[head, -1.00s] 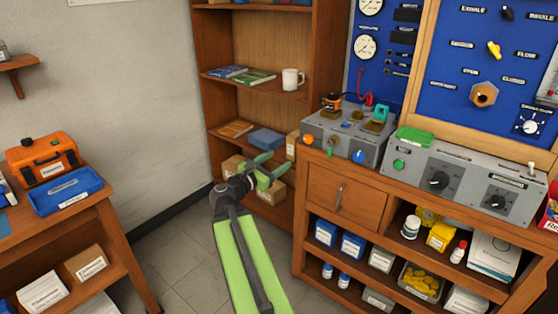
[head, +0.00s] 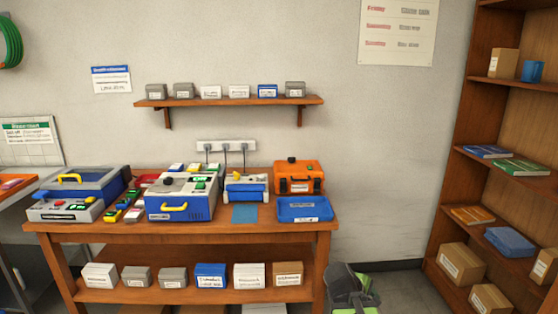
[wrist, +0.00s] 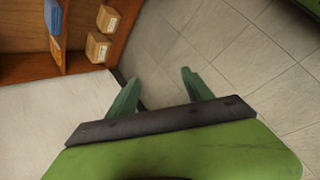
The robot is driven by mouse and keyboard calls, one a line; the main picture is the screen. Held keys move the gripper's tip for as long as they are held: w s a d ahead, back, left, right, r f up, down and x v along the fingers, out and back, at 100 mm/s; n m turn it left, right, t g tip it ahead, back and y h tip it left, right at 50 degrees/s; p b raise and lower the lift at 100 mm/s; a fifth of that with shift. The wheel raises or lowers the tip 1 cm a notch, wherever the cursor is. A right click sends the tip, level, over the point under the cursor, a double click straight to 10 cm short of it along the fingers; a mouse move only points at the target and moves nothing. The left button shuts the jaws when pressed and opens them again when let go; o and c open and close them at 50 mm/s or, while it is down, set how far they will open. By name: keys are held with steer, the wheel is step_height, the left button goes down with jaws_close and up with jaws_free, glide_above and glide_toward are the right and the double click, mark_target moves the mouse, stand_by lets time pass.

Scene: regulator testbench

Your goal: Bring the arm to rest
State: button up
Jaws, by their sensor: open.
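My gripper (wrist: 160,92) shows in the wrist view with its two green fingers spread apart. Nothing is between them; floor tiles show past the gap. In the head view only a small part of my arm (head: 352,290) shows at the bottom edge, in front of the wall and right of the workbench. My gripper's fingers cannot be made out in that view.
A wooden workbench (head: 180,232) with several devices, an orange case (head: 299,177) and a blue tray (head: 304,209) stands left of my arm. A wooden bookshelf (head: 452,205) stands at the right. Bare tiled floor (wrist: 232,48) lies past my fingers.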

steer(key=s+a+f+m+g+y, duration=0.25)
steer(key=a+m+y, duration=0.2)
steer(key=a, duration=0.35)
steer(key=s+a+f+m+g+y, duration=0.1)
steer(key=s+a+f+m+y, duration=0.15)
steer(key=a+m, duration=0.35)
step_height(320, 180, up, 20)
steer(key=p, duration=1.9)
steer(key=shift+s+a+f+n+t, duration=0.25)
steer(key=shift+s+a+n+t, duration=0.05)
steer(key=shift+a+n+t, duration=0.1)
steer(key=shift+f, duration=0.15)
steer(key=shift+c, duration=0.5)
